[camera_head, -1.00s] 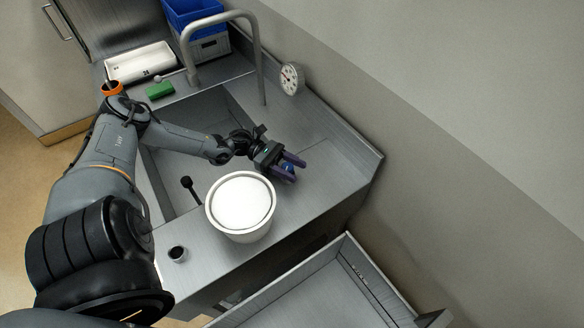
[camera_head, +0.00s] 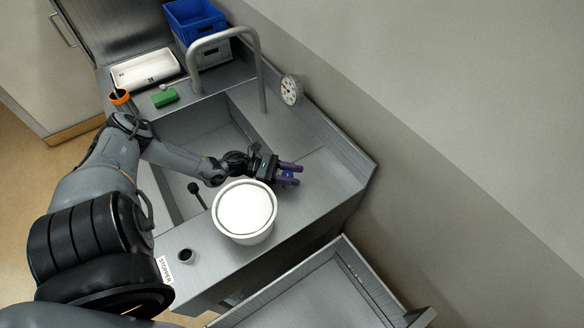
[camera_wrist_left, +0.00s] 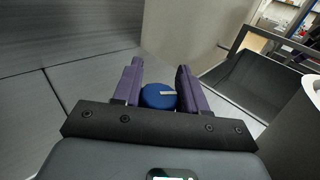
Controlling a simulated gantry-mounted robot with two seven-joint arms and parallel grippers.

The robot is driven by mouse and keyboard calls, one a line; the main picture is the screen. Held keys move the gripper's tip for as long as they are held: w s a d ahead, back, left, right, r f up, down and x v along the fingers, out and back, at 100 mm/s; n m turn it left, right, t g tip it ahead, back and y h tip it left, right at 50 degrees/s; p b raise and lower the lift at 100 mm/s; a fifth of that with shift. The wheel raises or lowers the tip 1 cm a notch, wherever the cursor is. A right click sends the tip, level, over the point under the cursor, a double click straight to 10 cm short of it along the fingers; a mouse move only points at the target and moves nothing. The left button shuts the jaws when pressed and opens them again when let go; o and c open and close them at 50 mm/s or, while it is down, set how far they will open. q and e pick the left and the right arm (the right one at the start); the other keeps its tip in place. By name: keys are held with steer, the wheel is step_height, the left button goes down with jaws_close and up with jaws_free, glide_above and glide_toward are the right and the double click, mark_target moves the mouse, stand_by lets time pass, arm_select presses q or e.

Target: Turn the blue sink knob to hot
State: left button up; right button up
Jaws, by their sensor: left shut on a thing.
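The blue sink knob (camera_wrist_left: 158,97) sits between the two purple fingers of my left gripper (camera_wrist_left: 160,88) in the left wrist view. It is round, with a pale pointer line on top that points to the right there. In the head view the knob (camera_head: 288,174) shows as a small patch of blue between the fingers of my left gripper (camera_head: 289,174), above the steel counter right of the sink basin. The fingers are shut on the knob and hide its sides. My right gripper is not in view.
A white round tub (camera_head: 245,210) stands close to my left gripper. A curved tap (camera_head: 255,60) rises behind the basin (camera_head: 195,140). A dial (camera_head: 290,90) stands near the wall. A steel bin (camera_head: 310,290) is below the counter.

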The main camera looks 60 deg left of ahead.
arm_select(q)
steer(key=shift+w+a+n+t+y+p, duration=0.1)
steer(key=shift+n+t+y+p, duration=1.05)
steer(key=shift+y+p, duration=0.35)
steer(key=o, duration=1)
